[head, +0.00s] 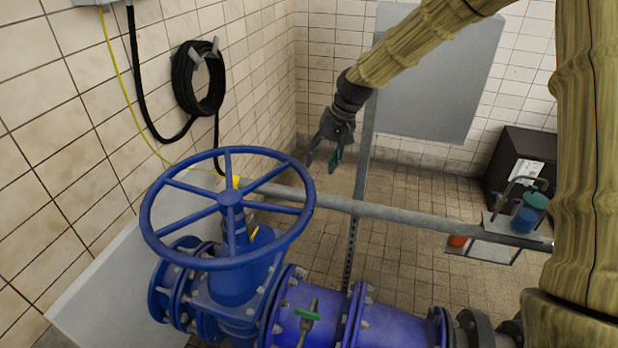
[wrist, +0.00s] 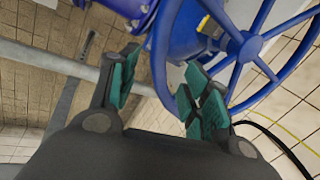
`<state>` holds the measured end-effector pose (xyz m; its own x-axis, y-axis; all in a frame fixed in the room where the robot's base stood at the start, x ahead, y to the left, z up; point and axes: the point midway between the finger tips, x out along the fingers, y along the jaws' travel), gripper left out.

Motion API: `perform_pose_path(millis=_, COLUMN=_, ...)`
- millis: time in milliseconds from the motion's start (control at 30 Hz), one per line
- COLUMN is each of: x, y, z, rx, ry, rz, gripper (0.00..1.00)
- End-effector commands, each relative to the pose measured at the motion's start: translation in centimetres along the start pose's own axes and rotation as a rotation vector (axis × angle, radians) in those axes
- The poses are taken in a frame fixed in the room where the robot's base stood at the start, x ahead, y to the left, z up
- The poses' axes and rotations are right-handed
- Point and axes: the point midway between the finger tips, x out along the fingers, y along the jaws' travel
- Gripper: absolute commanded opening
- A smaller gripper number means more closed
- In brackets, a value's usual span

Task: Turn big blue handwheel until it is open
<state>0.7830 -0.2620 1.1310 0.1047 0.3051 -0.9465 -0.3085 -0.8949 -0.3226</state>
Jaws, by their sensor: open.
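The big blue handwheel (head: 230,198) sits on top of a blue valve body (head: 240,280) at the left of the head view. It has several spokes and a round hub, and its rim looks nearly level. My gripper (head: 325,160) hangs to the right of the wheel and beyond its far side, pointing down, open and empty. In the wrist view my gripper (wrist: 160,85) shows its two green-padded fingers spread apart. There the handwheel (wrist: 247,48) appears at the upper right, beyond the right finger. The finger overlaps the rim in the picture; I cannot tell contact there, but the head view shows them apart.
A grey rail (head: 400,216) runs across behind the valve, with an upright post (head: 362,170) near my gripper. A coiled black hose (head: 198,80) hangs on the left tiled wall. A small shelf (head: 490,248) with containers is at the right.

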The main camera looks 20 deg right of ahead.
Motion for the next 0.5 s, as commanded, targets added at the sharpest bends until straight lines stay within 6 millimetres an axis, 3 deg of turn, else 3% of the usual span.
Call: perform_pose_path(millis=500, x=7.0, y=-0.1, z=-0.9, rx=0.003, ry=-0.01, rz=0.004, gripper=0.48)
